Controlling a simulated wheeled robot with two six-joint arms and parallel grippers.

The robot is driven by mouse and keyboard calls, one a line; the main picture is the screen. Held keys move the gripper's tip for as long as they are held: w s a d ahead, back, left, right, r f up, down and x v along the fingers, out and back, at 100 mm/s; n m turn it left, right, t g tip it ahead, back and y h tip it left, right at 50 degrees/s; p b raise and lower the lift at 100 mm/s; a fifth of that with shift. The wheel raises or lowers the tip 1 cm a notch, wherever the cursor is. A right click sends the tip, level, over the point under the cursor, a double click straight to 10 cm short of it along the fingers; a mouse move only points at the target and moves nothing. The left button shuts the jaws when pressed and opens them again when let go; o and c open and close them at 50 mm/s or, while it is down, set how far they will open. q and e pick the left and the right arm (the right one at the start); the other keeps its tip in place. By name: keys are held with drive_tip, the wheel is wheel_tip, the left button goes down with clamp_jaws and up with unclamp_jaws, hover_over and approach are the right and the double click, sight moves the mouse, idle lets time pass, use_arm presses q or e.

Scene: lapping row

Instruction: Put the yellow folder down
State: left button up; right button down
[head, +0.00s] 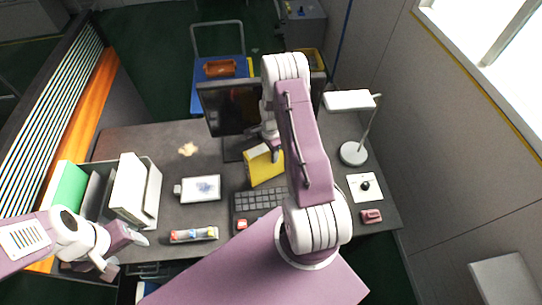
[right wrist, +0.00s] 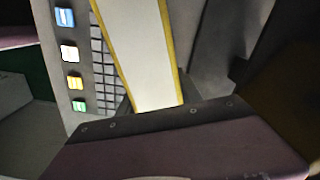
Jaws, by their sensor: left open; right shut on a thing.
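The yellow folder (head: 259,170) is in the head view, in front of the monitor and just behind the keyboard. My right gripper (head: 273,151) is shut on it from above, and my arm hides part of it. I cannot tell whether its lower edge touches the desk. In the right wrist view the folder (right wrist: 145,55) shows as a pale face between yellow edges, running up from the jaws (right wrist: 152,112). My left gripper (head: 128,252) is open and empty at the desk's front left, near the file holder.
The file holder (head: 151,208) carries green and white folders. The keyboard (head: 248,201), monitor (head: 231,108), white framed card (head: 200,189), tube-like item (head: 194,235), lamp (head: 352,152) and red stapler-like item (head: 371,216) stand on the desk (head: 145,141). Bare desk shows at the back left.

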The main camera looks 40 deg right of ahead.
drive_tip(key=s+d+r+b, duration=0.1)
drive_tip(key=s+r+b, duration=0.2)
drive_tip(key=s+r, duration=0.7)
drive_tip(key=shift+s+d+r, duration=0.25)
drive_tip(key=shift+s, duration=0.55)
drive_tip(key=w+a+n+b, duration=0.1)
drive_tip(key=w+a+n, duration=0.2)
drive_tip(key=a+n, duration=0.5)
drive_tip(key=w+a+n+b, duration=0.1)
drive_tip(key=w+a+n, duration=0.3)
drive_tip(key=a+n, duration=0.5)
drive_tip(key=shift+w+a+n, duration=0.15)
drive_tip(key=shift+a+n, duration=0.05)
drive_tip(key=shift+n, duration=0.9)
